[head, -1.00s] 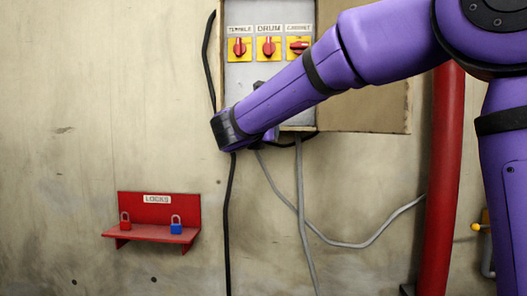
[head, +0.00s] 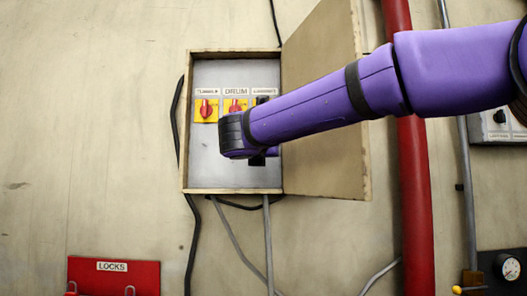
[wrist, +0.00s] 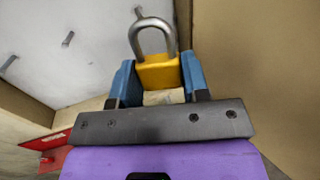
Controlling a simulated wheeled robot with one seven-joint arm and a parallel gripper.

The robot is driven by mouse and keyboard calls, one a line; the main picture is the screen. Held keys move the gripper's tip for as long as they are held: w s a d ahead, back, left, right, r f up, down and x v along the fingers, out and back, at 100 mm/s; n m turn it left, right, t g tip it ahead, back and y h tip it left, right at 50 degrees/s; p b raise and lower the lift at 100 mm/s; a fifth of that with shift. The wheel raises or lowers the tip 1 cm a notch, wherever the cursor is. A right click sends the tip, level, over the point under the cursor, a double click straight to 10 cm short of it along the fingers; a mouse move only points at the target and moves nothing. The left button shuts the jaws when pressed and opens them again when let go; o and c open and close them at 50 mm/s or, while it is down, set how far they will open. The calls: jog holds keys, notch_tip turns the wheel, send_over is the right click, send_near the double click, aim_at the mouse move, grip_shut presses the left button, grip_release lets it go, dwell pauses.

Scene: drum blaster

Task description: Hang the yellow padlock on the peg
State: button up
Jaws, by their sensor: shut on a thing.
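The yellow padlock (wrist: 157,72) is held between the blue fingers of my gripper (wrist: 158,64) in the wrist view. Its grey shackle points up, away from the gripper, and looks closed. Several metal pegs stick out of the pale panel; one peg (wrist: 68,40) is left of the shackle, and another peg (wrist: 139,12) shows just above the shackle top. I cannot tell whether the shackle touches that upper peg. In the head view my arm hides the padlock and the pegs.
The open cabinet (head: 187,120) has red-and-yellow switches, one partly covered by dark parts of my arm. Its door (head: 330,150) stands open on the right. A red locks shelf (head: 113,275) is lower left. A red pipe (head: 415,190) runs right of the door.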

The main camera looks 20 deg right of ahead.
jog(key=shift+w+d+f, duration=0.1)
jog(key=shift+w+d, duration=0.2)
jog(key=shift+w, duration=0.65)
jog(key=shift+w+d+f, duration=0.1)
jog(key=shift+w+d, duration=0.2)
jog(key=shift+w, duration=0.65)
jog(key=shift+w+d+f, duration=0.1)
jog(key=shift+w+d, duration=0.2)
jog(key=shift+w, duration=0.65)
jog(key=shift+w+d+f, duration=0.2)
jog(key=shift+w+f, duration=0.1)
jog(key=shift+w, duration=0.3)
jog(key=o, duration=0.9)
jog(key=shift+s+a, duration=0.1)
jog(key=shift+a, duration=0.05)
